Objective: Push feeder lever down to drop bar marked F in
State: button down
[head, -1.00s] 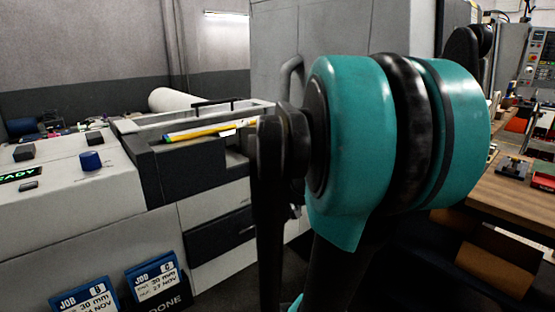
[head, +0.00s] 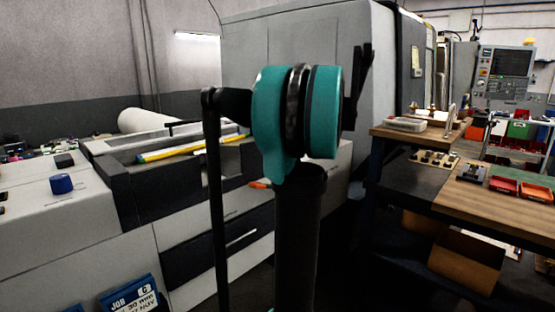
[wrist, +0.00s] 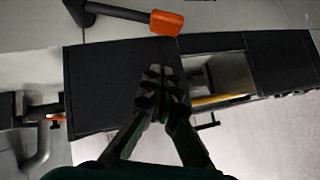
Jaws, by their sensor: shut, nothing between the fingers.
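My gripper (wrist: 163,78) is shut and empty in the wrist view, its fingertips over a dark panel of the feeder. The feeder lever, a black arm with an orange end (wrist: 167,23), lies beyond the fingertips, apart from them in the picture. In the head view its orange end (head: 259,184) shows small beside my arm, at the feeder's front. A yellow bar (head: 165,154) lies in the feeder's open dark trough; a yellow strip also shows in the wrist view (wrist: 218,99). No F mark is readable. My arm hides the gripper in the head view.
A wooden bench (head: 500,203) with red bins (head: 504,186) stands at right. A cardboard box (head: 467,262) sits beneath it.

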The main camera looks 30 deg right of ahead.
jog(key=x, duration=0.7)
jog(key=shift+s+a+f, duration=0.15)
jog(key=shift+f, duration=0.4)
jog(key=shift+s+a+f, duration=0.1)
jog(key=shift+a+f, duration=0.05)
jog(key=shift+f, duration=0.4)
jog(key=shift+a+f, duration=0.25)
jog(key=shift+f, duration=0.45)
